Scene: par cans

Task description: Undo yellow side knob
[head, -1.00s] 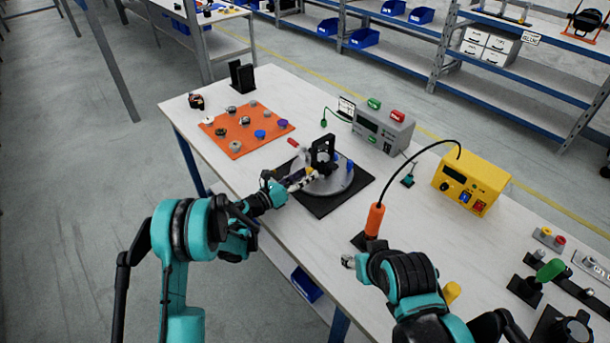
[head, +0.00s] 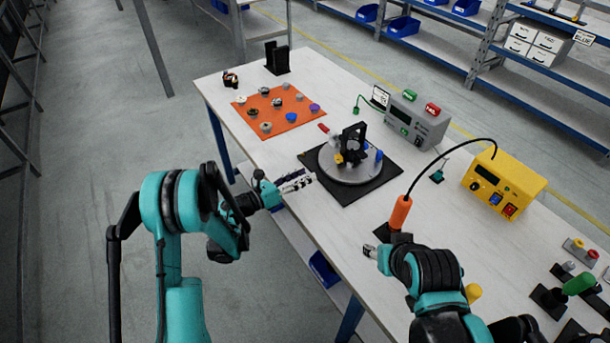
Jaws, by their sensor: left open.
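A round grey turntable fixture (head: 348,175) sits on a black mat (head: 384,182) on the workbench. It carries a black upright bracket (head: 353,138). A small yellow knob (head: 338,158) shows at the bracket's near left side, a red knob (head: 323,128) at the back left and a blue knob (head: 379,154) at the right. My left gripper (head: 309,178) is open and empty, left of the turntable by the mat's near left edge, apart from the yellow knob. My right gripper (head: 368,250) is low near the bench's front edge; its fingers are too small to read.
An orange board (head: 271,122) with several knobs lies at the back left. An orange-handled tool (head: 400,212) stands right of the mat. A grey tester (head: 418,120) and a yellow power unit (head: 503,180) stand behind. Bare bench lies in front of the mat.

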